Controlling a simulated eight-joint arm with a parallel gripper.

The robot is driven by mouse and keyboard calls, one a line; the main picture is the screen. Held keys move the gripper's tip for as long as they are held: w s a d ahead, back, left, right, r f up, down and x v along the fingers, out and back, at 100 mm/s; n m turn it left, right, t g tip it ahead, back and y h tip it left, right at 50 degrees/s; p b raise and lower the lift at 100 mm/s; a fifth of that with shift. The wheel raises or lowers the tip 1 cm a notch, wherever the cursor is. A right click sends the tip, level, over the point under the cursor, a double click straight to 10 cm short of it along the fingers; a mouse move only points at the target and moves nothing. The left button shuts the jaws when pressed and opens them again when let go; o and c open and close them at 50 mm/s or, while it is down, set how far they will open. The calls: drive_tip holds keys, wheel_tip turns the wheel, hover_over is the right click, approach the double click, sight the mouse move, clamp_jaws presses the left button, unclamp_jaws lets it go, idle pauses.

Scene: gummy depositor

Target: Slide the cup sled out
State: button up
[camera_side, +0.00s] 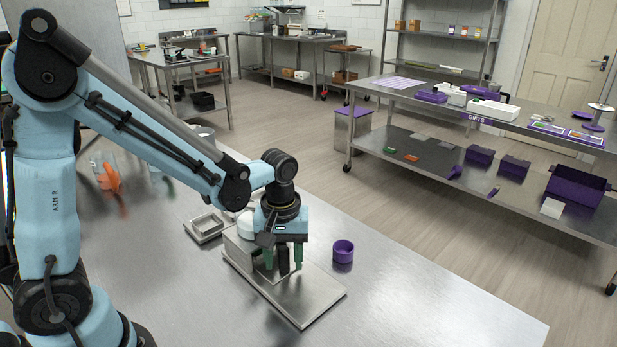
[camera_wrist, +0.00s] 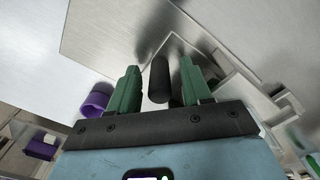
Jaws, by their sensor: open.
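My gripper (camera_side: 284,266) is pointed down over the depositor's flat metal base plate (camera_side: 318,297). In the wrist view my gripper (camera_wrist: 158,72) has two green fingers, open. A dark upright cylinder (camera_wrist: 158,82), which looks like a handle, stands between them with a gap on each side. The dark handle also shows between the fingers in the side view (camera_side: 283,262). I cannot make out the cup sled itself apart from the plate; my gripper covers that area. A purple cup (camera_side: 343,251) stands on the table just right of the plate, and left of my fingers in the wrist view (camera_wrist: 98,99).
The depositor's body with a white rounded part (camera_side: 245,225) stands close behind my gripper. A shallow metal tray (camera_side: 204,228) lies to its left. The steel table (camera_side: 430,310) is clear at the front right. A shelf bench (camera_side: 440,104) stands farther off.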

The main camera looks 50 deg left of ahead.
clamp_jaws()
drive_tip(key=d, duration=1)
drive_tip(key=shift+d, duration=0.3)
drive_tip(key=shift+w, duration=0.1)
unclamp_jaws()
drive_tip(key=shift+r, duration=0.1)
wheel_tip(320, 180, up, 12)
idle(0.4)
drive_tip(key=shift+a, duration=0.15)
